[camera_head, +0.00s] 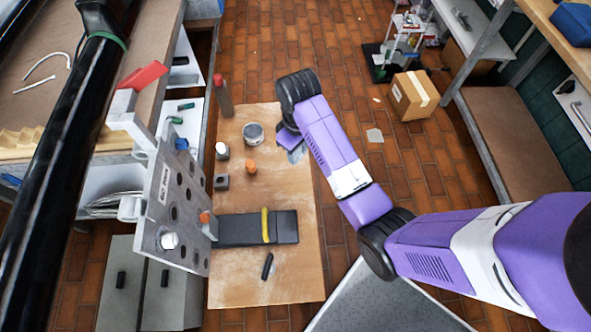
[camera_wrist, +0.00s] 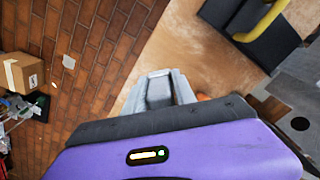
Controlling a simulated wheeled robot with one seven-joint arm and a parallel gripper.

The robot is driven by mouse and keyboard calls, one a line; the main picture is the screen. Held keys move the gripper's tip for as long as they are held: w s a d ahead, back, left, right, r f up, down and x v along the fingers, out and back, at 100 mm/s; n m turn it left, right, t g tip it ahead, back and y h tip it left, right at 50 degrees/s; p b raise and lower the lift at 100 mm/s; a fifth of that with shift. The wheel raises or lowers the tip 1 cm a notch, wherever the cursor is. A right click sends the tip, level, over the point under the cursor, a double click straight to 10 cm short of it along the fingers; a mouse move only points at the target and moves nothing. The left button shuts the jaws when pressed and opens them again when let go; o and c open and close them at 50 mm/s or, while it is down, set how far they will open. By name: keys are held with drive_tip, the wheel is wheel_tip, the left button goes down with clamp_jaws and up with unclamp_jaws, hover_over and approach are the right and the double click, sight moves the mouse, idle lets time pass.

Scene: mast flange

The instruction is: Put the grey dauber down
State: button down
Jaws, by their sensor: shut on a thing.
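My gripper (camera_head: 296,154) is above the right edge of the wooden board (camera_head: 290,190), and my purple wrist hides most of its jaws from the head camera. In the wrist view my gripper (camera_wrist: 160,92) has its two light grey fingers closed around a darker grey block-like piece, which I take to be the grey dauber (camera_wrist: 158,91). Only part of the dauber shows; its lower end is hidden. Bare board shows beyond the fingertips, and I cannot tell how high above it the dauber is.
An upright grey flange plate (camera_head: 165,205) is at left. The board's lower right is clear.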

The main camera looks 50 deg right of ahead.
wheel_tip(320, 180, down, 10)
drive_tip(key=shift+f, duration=0.2)
drive_tip(key=shift+f, duration=0.1)
idle(0.3)
drive_tip(key=c, duration=1)
unclamp_jaws()
